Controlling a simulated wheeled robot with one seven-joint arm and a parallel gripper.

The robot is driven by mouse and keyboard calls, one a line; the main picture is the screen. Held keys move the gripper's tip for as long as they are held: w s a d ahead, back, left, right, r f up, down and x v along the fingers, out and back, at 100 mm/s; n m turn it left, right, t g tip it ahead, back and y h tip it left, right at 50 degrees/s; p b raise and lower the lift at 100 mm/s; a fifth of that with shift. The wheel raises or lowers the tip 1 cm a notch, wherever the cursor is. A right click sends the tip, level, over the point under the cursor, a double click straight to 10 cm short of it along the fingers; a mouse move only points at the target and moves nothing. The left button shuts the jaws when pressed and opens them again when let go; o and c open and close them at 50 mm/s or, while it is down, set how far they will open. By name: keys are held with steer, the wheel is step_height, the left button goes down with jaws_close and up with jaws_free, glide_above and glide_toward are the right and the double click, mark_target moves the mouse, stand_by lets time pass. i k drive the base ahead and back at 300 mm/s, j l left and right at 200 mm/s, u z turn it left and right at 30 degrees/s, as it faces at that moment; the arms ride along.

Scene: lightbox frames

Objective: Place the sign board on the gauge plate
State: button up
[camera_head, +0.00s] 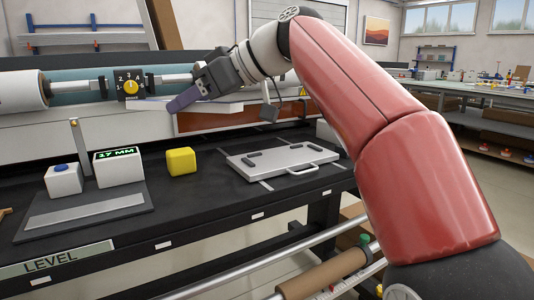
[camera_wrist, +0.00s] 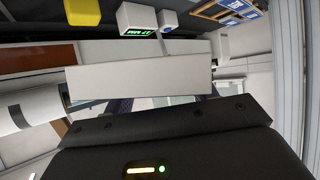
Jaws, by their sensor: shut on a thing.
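My gripper (camera_head: 180,102) is raised above the back of the black bench, in front of the long machine. It is shut on a flat pale board, which I take for the sign board (camera_wrist: 140,68); the board spans the middle of the wrist view. A flat grey plate with a lighter strip, which I take for the gauge plate (camera_head: 112,212), lies on the bench at the front left. A white display box reading 17 MM (camera_head: 118,166) stands at its back edge. The plate's top looks clear.
A white block with a blue button (camera_head: 63,180) stands left of the display. A yellow block (camera_head: 181,161) stands right of it. A grey handled panel with dark pads (camera_head: 262,161) lies further right. A LEVEL label (camera_head: 55,259) marks the bench's front edge.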

mark_target(87, 209)
steer(key=k+l, duration=0.7)
